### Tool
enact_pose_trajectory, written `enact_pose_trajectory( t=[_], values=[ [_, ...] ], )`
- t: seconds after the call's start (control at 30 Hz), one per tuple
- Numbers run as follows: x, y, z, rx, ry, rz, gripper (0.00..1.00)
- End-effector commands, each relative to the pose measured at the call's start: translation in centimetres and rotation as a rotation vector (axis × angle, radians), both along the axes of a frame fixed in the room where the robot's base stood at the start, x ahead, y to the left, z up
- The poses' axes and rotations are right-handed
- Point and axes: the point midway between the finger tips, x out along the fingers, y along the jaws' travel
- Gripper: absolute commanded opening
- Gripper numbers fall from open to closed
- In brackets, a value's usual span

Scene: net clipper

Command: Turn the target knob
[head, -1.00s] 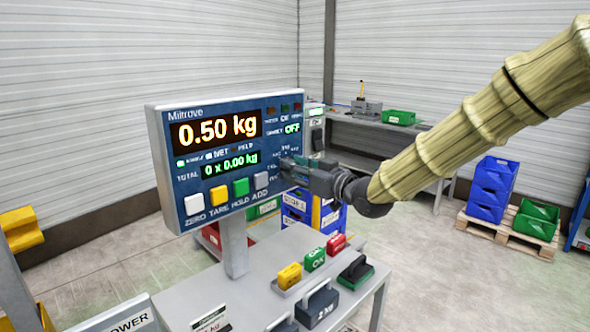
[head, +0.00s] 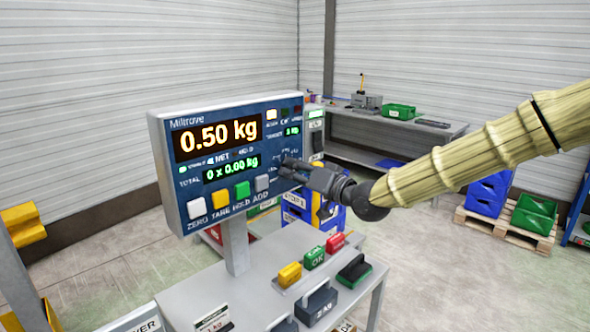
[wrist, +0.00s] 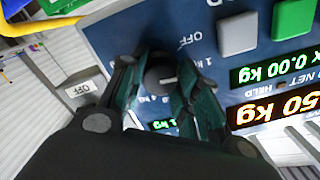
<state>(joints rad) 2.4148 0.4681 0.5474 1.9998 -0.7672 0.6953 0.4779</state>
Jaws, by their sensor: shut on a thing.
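The target knob (wrist: 160,77) is a dark round dial with a light pointer line on the blue face of the scale display. "OFF" and "1 kg" marks are printed around it in the wrist view. My gripper (wrist: 161,82) has its two fingers on either side of the knob and is shut on it. In the head view my gripper (head: 286,167) reaches the right part of the display panel (head: 184,224), and its fingers hide the knob there. The panel reads 0.50 kg, and the small target readout (head: 292,131) shows 1 kg.
White, yellow, green and grey buttons (head: 241,189) line the panel's lower edge, left of my gripper. Below stands a grey table (head: 190,293) with weights and yellow, green and red blocks (head: 314,258).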

Motion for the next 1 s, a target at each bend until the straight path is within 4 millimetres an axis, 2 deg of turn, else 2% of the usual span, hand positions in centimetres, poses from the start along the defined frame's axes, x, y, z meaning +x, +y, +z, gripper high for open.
enact_pose_trajectory(
  t=[0.67, 0.7, 0.8, 1.0],
  values=[
    [0.09, -0.04, 0.13, 0.052, 0.048, -0.002, 0.08],
    [0.10, -0.04, 0.12, 0.052, 0.048, -0.002, 0.36],
    [0.08, -0.03, 0.11, 0.051, 0.049, -0.001, 0.54],
    [0.05, -0.01, 0.06, 0.051, 0.050, -0.001, 0.55]
  ],
)
